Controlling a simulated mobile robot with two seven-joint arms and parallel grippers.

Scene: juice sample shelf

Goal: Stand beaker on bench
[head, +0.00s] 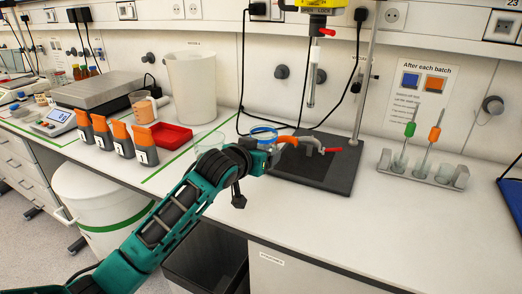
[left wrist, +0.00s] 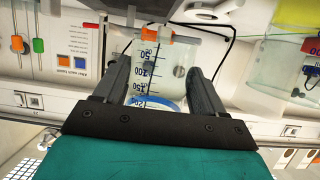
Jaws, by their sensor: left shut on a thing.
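A clear beaker with black graduation marks and a blue ring shows between the fingers in the left wrist view (left wrist: 150,72). In the head view its blue rim (head: 263,130) shows just beyond my left gripper (head: 272,147), which hides most of its body. My left gripper is shut on the beaker, with one finger along each side. The beaker is at the left edge of a black stand plate (head: 306,180), beside an orange clamp (head: 288,141). I cannot tell whether its base touches anything. The white bench (head: 390,225) runs below. My right gripper is not in view.
A clear glass vessel (head: 208,141) stands left of my gripper, near a red tray (head: 171,137) and a white bucket (head: 191,85). The stand's rod (head: 364,80) rises behind the plate. A tool rack (head: 424,170) stands right. The front right bench is clear.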

